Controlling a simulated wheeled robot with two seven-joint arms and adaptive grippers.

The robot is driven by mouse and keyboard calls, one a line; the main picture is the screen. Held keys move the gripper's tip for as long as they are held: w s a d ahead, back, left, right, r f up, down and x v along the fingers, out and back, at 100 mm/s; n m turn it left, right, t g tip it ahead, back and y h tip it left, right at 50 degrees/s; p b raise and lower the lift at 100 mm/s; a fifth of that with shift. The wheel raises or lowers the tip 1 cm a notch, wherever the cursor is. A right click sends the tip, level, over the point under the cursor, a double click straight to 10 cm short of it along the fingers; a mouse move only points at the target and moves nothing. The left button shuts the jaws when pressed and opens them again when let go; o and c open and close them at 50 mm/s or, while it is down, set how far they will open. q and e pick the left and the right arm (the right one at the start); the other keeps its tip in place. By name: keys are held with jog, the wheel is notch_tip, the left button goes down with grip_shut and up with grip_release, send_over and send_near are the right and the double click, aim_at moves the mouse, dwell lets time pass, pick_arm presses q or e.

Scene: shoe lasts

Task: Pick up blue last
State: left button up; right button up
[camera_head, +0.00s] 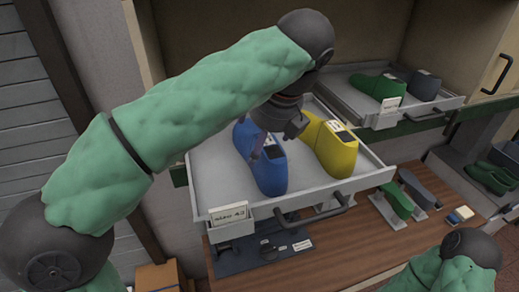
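The blue last (270,172) lies in a pulled-out light-grey drawer (212,183), beside a yellow last (335,152). My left gripper (258,147) reaches down over the blue last's middle and hides part of it. One dark finger shows at the blue last. The other finger is hidden, so I cannot tell whether the gripper is open or touches the last. Part of my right arm (465,255) shows at the bottom right, but its gripper is out of view.
A second drawer (345,100) at the back right holds a green last (378,86) and a dark last (424,85). A labelled card holder (232,222) and dark handle (318,214) are on the near drawer's front. A wooden bench (350,255) with several tools lies below.

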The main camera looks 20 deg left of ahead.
pick_arm(q)
jog(key=x, duration=0.5)
jog(key=shift+w+d+r, duration=0.1)
jog(key=shift+w+r, duration=0.05)
jog(key=shift+w, duration=0.2)
jog(key=shift+s+d, duration=0.1)
jog(key=shift+c, duration=0.3)
jog(key=c, duration=1.7)
